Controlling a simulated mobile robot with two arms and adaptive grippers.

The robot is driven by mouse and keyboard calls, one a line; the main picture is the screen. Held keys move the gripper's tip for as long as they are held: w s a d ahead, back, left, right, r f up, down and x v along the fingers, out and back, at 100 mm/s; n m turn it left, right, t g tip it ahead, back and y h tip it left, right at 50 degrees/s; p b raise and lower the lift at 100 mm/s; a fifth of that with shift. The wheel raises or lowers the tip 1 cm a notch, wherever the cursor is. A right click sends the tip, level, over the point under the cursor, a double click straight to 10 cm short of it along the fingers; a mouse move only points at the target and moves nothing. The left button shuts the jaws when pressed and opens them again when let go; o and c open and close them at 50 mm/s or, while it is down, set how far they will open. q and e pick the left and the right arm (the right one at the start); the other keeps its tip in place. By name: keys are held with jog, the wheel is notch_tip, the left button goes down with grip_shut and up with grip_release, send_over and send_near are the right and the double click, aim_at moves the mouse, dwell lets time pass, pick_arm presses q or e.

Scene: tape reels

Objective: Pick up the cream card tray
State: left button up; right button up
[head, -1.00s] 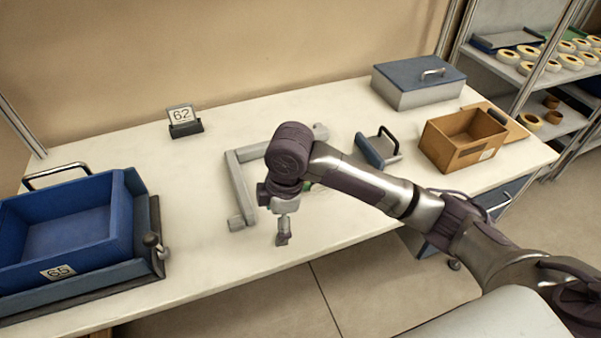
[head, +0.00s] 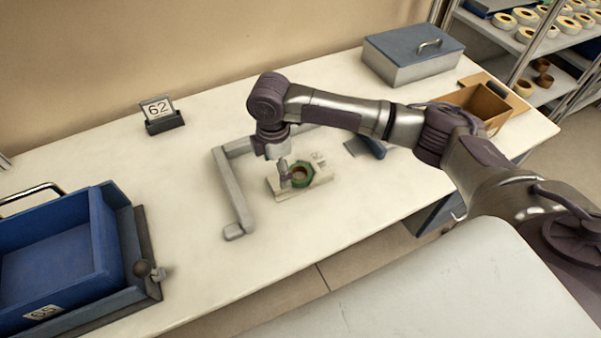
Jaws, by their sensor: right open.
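The small cream card tray (head: 312,188) lies on the white worktop, inside the corner of a grey L-shaped frame and apart from its left bar. A green ring-shaped reel (head: 302,174) with a brown centre sits on it, and a small pale piece shows at its back right. My right gripper (head: 284,182) points down at the left end of the tray, beside the reel. It is open, and I cannot tell whether it touches the tray. My arm hides part of the frame behind it. My left gripper is not in view.
The grey frame (head: 233,188) borders the tray at left and back. A blue bin (head: 104,238) stands at left, a "62" card holder (head: 166,123) behind. A grey-blue lidded box (head: 412,68) and a wooden box (head: 478,100) stand at right.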

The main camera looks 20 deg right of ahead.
aim_at(299, 176)
jog(key=shift+d+f, duration=0.1)
jog(key=shift+f, duration=0.45)
notch_tip(299, 176, down, 4)
jog(key=shift+d+r+p, duration=0.15)
jog(key=shift+r+p, duration=0.05)
jog(key=shift+p, duration=0.55)
jog(key=shift+w+f, duration=0.1)
jog(key=shift+f, duration=0.3)
jog(key=c, duration=0.6)
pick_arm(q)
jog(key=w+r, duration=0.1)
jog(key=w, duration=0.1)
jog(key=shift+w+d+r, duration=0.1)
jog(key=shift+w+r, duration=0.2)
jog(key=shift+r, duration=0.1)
pick_arm(e)
jog(key=c, duration=0.8)
